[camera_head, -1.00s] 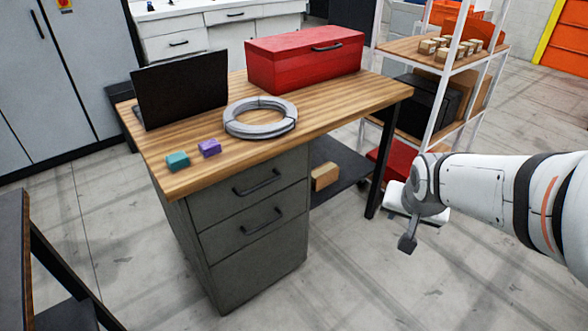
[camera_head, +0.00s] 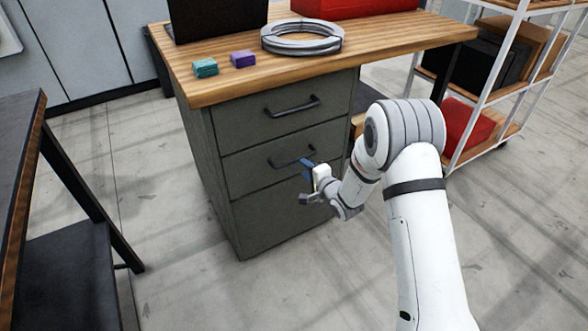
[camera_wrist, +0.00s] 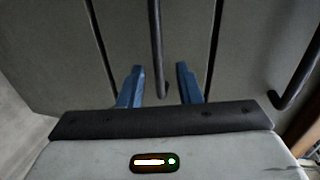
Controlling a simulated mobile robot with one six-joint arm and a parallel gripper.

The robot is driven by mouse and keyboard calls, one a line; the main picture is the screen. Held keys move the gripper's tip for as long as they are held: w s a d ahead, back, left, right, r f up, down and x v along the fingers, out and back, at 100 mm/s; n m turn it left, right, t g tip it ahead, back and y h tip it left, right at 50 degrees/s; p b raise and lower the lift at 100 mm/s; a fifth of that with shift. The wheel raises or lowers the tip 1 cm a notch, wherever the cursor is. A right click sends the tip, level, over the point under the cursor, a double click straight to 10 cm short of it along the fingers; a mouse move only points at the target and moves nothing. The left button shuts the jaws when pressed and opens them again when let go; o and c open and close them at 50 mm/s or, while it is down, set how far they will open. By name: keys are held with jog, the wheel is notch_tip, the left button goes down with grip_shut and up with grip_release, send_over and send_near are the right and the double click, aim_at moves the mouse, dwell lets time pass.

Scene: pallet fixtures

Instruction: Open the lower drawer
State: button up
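The grey drawer cabinet (camera_head: 265,215) stands under the wooden-topped bench. Its lower drawer (camera_head: 240,165) is closed, with a dark bar handle (camera_head: 284,162); the upper drawer (camera_head: 240,115) is closed too, with its own handle (camera_head: 292,107). My gripper (camera_head: 307,178) is in front of the lower drawer, close to the right part of its handle. In the wrist view the blue fingers of my gripper (camera_wrist: 159,68) are apart, and the lower drawer's handle (camera_wrist: 156,40) runs into the gap between them. Neither finger visibly touches the bar. The upper handle (camera_wrist: 297,75) is at the right.
On the bench top (camera_head: 375,40) are a grey coil (camera_head: 302,48), a teal block (camera_head: 205,68), a purple block (camera_head: 243,59) and a dark laptop-like screen (camera_head: 217,15). A dark table (camera_head: 65,250) stands at the left. A white-framed shelf (camera_head: 490,75) stands at the right.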

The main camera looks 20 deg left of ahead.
aim_at(294, 161)
jog(key=shift+w+a+f+y, duration=0.25)
jog(key=shift+a+f, duration=0.2)
jog(key=shift+a, duration=0.25)
jog(key=b+x, duration=0.1)
jog(key=x, duration=0.5)
jog(key=shift+w+a, duration=0.15)
jog(key=shift+a, duration=0.05)
jog(key=shift+c, duration=0.5)
grip_shut()
jog(key=shift+f, duration=0.1)
